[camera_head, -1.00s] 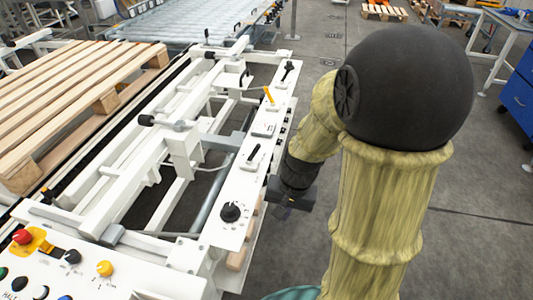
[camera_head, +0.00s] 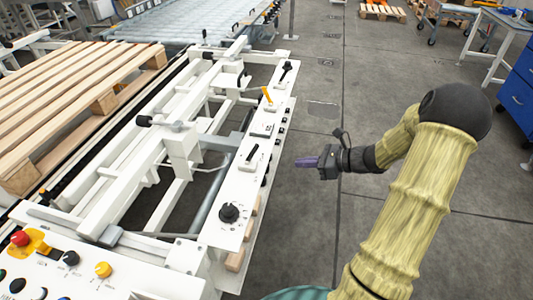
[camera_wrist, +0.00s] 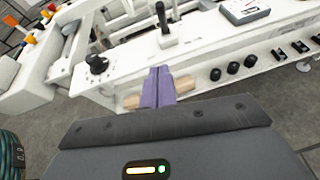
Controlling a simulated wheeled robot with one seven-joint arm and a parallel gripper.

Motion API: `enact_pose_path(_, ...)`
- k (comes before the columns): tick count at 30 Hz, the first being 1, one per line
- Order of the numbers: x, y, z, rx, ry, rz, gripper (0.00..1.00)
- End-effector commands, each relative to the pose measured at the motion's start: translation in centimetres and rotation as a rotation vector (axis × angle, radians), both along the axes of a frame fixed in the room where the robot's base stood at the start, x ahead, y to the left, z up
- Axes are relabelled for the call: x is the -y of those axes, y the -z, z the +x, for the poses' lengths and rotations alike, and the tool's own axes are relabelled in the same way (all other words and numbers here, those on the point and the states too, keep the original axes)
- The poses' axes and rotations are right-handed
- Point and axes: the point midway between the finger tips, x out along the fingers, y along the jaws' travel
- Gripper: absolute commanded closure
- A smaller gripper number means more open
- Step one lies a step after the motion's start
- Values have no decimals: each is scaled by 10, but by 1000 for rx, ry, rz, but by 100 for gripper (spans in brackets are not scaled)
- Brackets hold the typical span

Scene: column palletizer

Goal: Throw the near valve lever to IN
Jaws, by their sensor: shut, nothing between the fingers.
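A white control panel (camera_head: 235,190) runs along the near side of the white frame. On it a black-handled lever (camera_head: 252,153) stands nearer to me; it also shows in the wrist view (camera_wrist: 162,18), sticking up. I take it as the near valve lever; its IN marking is too small to read. A second black lever (camera_head: 287,70) is at the panel's far end. My gripper (camera_head: 298,161) is right of the panel, over the floor, with its purple fingers pointing left toward it. The fingers (camera_wrist: 158,72) are shut and empty, and appear apart from the lever.
A black rotary knob (camera_head: 229,212) sits at the panel's near end, and a yellow-orange lever (camera_head: 267,95) is farther along. A wooden pallet (camera_head: 70,90) lies on the left. Open floor (camera_head: 300,240) is to the right.

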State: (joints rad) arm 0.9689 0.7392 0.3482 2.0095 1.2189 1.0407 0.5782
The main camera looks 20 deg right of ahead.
Motion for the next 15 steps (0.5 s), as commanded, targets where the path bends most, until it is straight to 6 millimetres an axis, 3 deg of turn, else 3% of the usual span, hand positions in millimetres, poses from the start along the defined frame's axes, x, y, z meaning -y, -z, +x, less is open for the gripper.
enact_pose_path(4,10,-2,5,4,45,47,100)
enact_pose_path(15,7,-1,6,4,41,44,100)
